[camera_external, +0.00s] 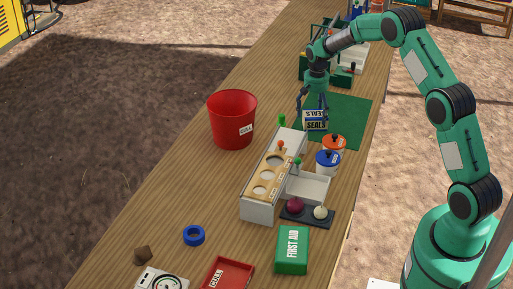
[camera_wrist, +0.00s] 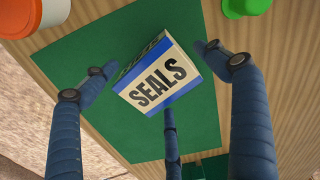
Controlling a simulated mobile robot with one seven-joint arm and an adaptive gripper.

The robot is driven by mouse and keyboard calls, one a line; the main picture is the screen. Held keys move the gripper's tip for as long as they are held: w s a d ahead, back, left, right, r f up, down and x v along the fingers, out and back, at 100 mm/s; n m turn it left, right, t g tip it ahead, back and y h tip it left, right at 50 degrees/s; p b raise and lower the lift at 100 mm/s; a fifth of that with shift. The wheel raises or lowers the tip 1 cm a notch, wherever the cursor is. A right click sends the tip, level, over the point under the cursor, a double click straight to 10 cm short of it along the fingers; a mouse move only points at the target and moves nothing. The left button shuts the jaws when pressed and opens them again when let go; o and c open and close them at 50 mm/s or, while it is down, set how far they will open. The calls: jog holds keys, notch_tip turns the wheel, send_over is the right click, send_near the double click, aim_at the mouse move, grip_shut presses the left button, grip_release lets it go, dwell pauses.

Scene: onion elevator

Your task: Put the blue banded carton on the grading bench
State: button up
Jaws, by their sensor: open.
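The blue banded carton (camera_external: 315,121) is cream with blue bands and the word SEALS. It sits over the green mat (camera_external: 350,110) on the long wooden bench (camera_external: 140,225). In the wrist view the carton (camera_wrist: 160,82) is in the middle, turned at an angle, with the mat (camera_wrist: 60,70) around it. My gripper (camera_external: 313,103) points down just above the carton. In the wrist view my gripper (camera_wrist: 155,85) has its three blue fingers spread open around the carton. I cannot tell whether the lower finger touches it.
A red bucket (camera_external: 232,118) stands left of the mat. A grey grader box (camera_external: 258,207) and tubs with orange (camera_external: 334,142) and blue (camera_external: 328,158) lids are nearer. A green first aid box (camera_external: 292,250), red tray (camera_external: 228,274) and blue ring (camera_external: 194,235) lie in front. Bare wood shows at left.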

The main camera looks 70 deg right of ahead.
aim_at(314, 113)
notch_tip(314, 113, up, 10)
jog(key=p, duration=0.2)
jog(key=shift+f, duration=0.1)
dwell(0.4)
dwell(0.4)
jog(key=s+a+r+n+t+h, duration=0.1)
jog(key=s+a+r+n, duration=0.15)
jog(key=a+r, duration=1.2)
jog(key=s+a+r+n+t, duration=0.15)
jog(key=a+r+n, duration=0.25)
jog(key=a+r, duration=1)
jog(key=s+a+r+n+t, duration=0.1)
jog(key=s+a+n, duration=0.1)
jog(key=s+a, duration=0.65)
jog(key=s+a+r+n+t, duration=0.1)
jog(key=s+a+r, duration=0.1)
jog(key=s+a, duration=0.65)
jog(key=s+a+f+n+t+y, duration=0.1)
jog(key=s+a+f+n, duration=0.2)
jog(key=s+a, duration=0.8)
jog(key=shift+s+n, duration=0.4)
jog(key=shift+n, duration=0.15)
